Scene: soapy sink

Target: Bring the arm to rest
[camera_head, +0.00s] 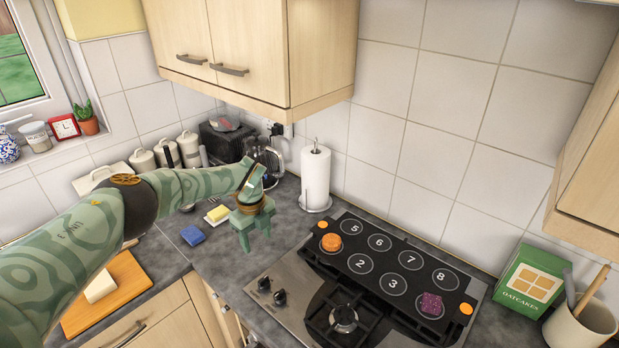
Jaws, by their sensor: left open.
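My left arm reaches in from the left, patterned in green, and stretches over the worktop. Its left gripper (255,241) points downward above the grey worktop, to the left of the stove. The jaws are open and nothing shows between them. The fingertips are apart from the blue sponge (192,235), which lies to their left. My right gripper does not show in the view.
The stove (290,305) carries a numbered black board (378,242) with orange and purple pieces. A paper towel roll (315,178), glass coffee pot (268,158) and white canisters (143,160) stand behind. Wall cupboards (250,55) hang above. A wooden board (125,278) lies left.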

